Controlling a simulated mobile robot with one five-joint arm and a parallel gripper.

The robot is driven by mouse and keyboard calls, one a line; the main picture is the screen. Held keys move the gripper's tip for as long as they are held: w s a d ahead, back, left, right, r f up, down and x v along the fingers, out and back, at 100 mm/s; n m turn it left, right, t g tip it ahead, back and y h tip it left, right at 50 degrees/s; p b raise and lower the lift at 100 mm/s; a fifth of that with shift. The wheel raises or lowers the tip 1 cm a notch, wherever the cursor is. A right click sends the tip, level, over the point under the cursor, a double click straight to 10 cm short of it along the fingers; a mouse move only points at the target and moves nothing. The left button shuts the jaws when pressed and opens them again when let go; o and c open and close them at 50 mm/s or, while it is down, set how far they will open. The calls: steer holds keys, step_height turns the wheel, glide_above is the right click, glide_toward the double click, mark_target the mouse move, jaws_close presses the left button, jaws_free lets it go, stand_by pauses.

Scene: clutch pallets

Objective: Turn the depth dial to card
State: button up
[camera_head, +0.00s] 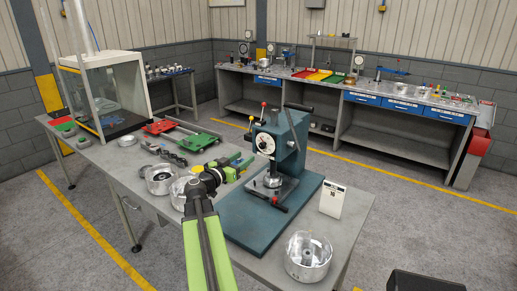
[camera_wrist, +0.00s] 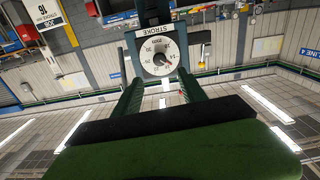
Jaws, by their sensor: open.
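The depth dial (camera_head: 265,143) is a round white face with a dark centre on the front of a teal press (camera_head: 292,140). In the wrist view the dial (camera_wrist: 158,50) shows numbers around its rim and a STROKE label beside it; the picture is upside down and its exact setting is too small to read surely. A white card (camera_head: 332,201) stands at the right of the press; in the wrist view the card (camera_wrist: 43,12) seems to read JOB 16. My gripper (camera_head: 240,164) is open, to the left of and below the dial, apart from it.
Metal cups (camera_head: 159,180) and dark round parts lie left of my arm. Red and green frames (camera_head: 200,142) lie behind. A glass-walled cabinet (camera_head: 105,90) stands at the far left.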

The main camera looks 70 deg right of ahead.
mark_target(261, 146)
steer(key=x, duration=1.1)
jaws_close()
